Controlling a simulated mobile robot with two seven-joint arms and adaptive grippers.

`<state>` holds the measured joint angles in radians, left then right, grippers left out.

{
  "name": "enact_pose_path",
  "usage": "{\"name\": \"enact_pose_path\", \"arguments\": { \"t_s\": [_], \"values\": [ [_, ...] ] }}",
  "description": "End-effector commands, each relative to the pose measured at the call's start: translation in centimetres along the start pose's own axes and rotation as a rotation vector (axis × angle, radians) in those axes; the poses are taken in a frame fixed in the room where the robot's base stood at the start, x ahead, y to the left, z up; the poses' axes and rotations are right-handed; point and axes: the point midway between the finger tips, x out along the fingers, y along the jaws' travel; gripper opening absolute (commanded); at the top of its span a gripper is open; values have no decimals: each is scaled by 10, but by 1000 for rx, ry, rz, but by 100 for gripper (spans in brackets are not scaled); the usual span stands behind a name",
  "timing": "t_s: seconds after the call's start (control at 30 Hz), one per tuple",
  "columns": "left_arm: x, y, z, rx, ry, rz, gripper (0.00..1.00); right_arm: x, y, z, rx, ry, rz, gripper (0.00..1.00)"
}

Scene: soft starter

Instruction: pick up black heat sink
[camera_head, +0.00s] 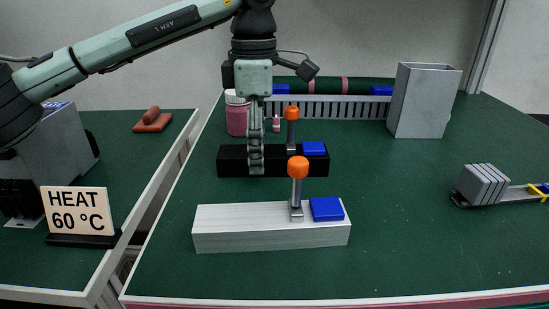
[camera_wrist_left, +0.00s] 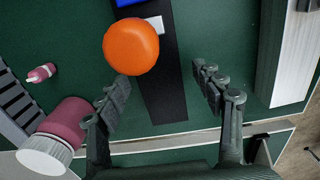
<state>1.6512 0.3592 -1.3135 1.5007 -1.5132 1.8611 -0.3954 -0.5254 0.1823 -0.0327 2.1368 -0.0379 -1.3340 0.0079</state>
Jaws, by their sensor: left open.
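The black heat sink (camera_head: 232,160) is a long dark bar lying on the green table behind a silver heat sink (camera_head: 240,230). A clamp with an orange knob (camera_head: 292,113) and a blue block (camera_head: 314,149) sit on its right part. My left gripper (camera_head: 256,168) points down over the bar's left-middle part and hides a strip of it. In the left wrist view the bar (camera_wrist_left: 166,95) runs between the spread, empty fingers of the gripper (camera_wrist_left: 165,82). Whether a finger touches it cannot be told. My right gripper is not in view.
The silver heat sink carries its own orange-knobbed clamp (camera_head: 298,168). A grey box (camera_head: 418,105) stands at back right, grey plates (camera_head: 482,185) at right. The centre-right table is clear.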

Motion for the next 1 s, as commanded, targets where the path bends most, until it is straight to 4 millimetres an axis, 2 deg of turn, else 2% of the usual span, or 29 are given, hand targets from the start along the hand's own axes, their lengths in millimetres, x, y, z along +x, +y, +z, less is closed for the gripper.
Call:
{"name": "enact_pose_path", "arguments": {
  "t_s": [0.13,0.63,1.0],
  "values": [
    [-1,0,0,0,0,1,66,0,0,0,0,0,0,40],
    [-1,0,0,0,-1,1,4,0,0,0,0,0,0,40],
    [-7,1,0,-1,-2,3,2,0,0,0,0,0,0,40]
  ]
}}
